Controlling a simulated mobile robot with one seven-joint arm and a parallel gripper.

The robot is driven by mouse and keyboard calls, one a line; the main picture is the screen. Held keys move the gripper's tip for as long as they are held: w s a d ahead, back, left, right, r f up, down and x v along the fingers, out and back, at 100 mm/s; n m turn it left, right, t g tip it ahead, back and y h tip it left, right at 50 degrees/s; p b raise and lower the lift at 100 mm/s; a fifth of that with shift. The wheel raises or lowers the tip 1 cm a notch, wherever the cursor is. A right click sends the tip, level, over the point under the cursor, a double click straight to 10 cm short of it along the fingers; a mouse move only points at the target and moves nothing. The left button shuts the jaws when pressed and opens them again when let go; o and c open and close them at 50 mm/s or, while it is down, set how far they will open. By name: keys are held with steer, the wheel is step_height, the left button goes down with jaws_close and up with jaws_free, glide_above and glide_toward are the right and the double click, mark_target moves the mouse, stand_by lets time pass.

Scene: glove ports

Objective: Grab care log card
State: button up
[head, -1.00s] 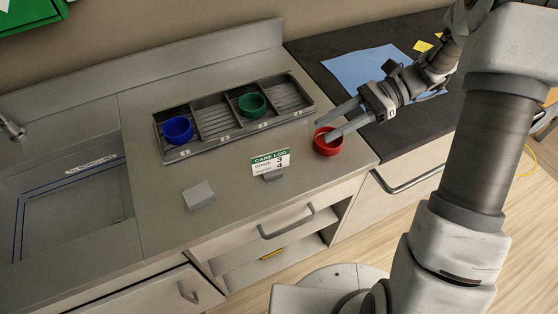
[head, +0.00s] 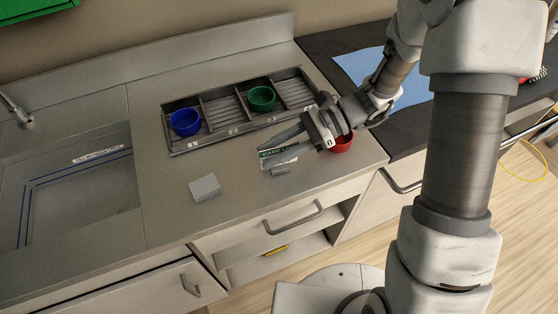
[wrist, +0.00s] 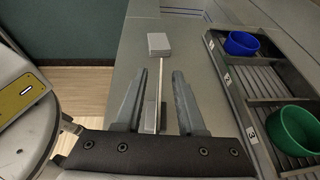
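The care log card (head: 270,153), white with a green header, stands in a small grey holder (head: 280,170) near the counter's front edge. My gripper (head: 264,156) is over the card and hides much of its face in the head view. In the wrist view the card (wrist: 161,90) shows edge-on as a thin pale line between the two fingers of my gripper (wrist: 157,80). The fingers are open, with a gap on each side of the card.
A grey block (head: 204,187) lies left of the card. Behind is a divided tray (head: 222,108) with a blue cup (head: 185,122) and a green cup (head: 262,98). A red cup (head: 342,144) sits under my wrist, partly hidden. The sink (head: 75,190) is at left.

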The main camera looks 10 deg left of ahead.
steer(key=shift+x, duration=0.9)
steer(key=shift+c, duration=0.3)
steer(key=shift+d, duration=0.1)
jaws_close()
